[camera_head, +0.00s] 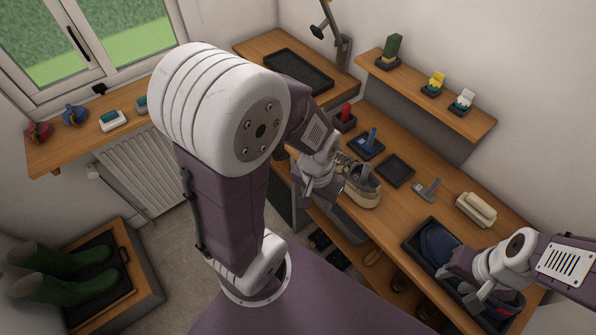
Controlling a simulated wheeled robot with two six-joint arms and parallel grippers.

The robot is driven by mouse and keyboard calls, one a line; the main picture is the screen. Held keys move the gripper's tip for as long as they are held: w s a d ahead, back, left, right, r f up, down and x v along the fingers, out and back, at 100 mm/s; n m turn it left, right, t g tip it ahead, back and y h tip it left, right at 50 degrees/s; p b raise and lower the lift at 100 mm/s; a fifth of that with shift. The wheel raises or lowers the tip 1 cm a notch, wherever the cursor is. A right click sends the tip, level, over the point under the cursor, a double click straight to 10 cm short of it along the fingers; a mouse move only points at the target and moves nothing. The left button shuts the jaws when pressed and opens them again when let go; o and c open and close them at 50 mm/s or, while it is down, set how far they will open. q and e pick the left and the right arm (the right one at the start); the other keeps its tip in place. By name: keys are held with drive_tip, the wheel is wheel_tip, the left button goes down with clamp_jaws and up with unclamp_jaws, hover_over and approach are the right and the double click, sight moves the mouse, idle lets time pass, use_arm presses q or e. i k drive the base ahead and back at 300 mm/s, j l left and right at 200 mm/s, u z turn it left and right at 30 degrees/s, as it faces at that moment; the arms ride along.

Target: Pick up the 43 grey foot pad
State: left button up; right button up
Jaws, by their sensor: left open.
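A small grey pad with an upright grip (428,189) lies on the wooden bench, right of an empty dark tray (395,170). It looks like the grey foot pad, but no number can be read on it. A similar blue piece (371,137) stands in another dark tray. My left gripper (333,194) is open beside the beige-grey shoes (363,192), left of and apart from the grey pad. My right gripper (468,281) is over the tray of dark blue shoes (434,246); its finger opening is unclear.
A cream block-like item (476,209) stands right of the grey pad. A red-handled item (346,113) stands at the bench's far end. A wall shelf (440,98) with several small brushes hangs behind.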

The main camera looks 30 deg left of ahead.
sight(363, 181)
drive_tip(key=j+u, duration=0.1)
drive_tip(key=u, duration=0.3)
drive_tip(key=i+j, duration=0.1)
drive_tip(key=j, duration=0.25)
drive_tip(key=i+j, duration=0.15)
drive_tip(key=j, duration=0.2)
drive_tip(key=i+j, duration=0.1)
drive_tip(key=j, duration=0.3)
drive_tip(key=u, duration=0.05)
